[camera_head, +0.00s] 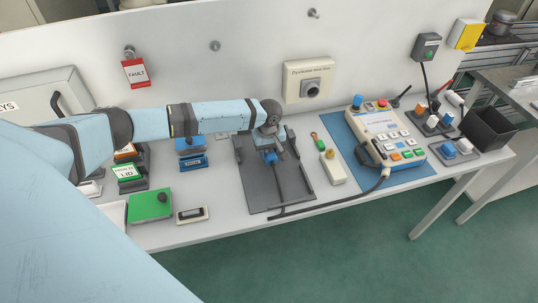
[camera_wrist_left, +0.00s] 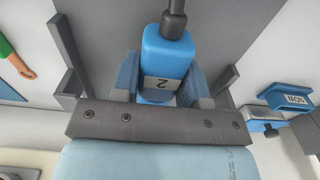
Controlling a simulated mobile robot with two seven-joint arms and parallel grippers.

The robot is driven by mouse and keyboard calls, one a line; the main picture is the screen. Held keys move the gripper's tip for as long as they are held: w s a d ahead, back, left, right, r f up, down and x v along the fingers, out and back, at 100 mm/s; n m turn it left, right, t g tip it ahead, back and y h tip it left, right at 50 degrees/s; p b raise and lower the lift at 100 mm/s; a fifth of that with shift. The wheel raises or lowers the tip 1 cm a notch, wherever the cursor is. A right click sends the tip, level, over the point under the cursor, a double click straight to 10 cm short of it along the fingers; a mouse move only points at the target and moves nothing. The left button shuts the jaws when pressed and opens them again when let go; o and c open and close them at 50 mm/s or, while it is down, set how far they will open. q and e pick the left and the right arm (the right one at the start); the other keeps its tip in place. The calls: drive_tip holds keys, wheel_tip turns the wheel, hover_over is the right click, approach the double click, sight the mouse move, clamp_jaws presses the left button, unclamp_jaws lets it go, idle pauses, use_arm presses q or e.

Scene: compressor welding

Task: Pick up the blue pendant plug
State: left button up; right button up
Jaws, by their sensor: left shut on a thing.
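The blue pendant plug (camera_wrist_left: 167,50) fills the middle of the left wrist view, with a label marked 2 and a dark cable at its top end. My left gripper (camera_wrist_left: 160,88) is shut on it, one finger on each side. In the head view the left gripper (camera_head: 268,148) is over the dark grey plate (camera_head: 290,187), and the blue plug (camera_head: 270,158) shows just below it. The head view does not show clearly whether the plug touches the plate. The right gripper is out of view.
The pendant control box (camera_head: 388,135) stands on a blue mat to the right, with a dark cable running along the table front. Blue blocks (camera_head: 192,160) and a green box (camera_head: 150,204) stand to the left. A wall panel rises behind.

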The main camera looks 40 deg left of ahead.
use_arm(q)
wheel_tip(320, 180, up, 18)
drive_tip(key=shift+b, duration=0.4)
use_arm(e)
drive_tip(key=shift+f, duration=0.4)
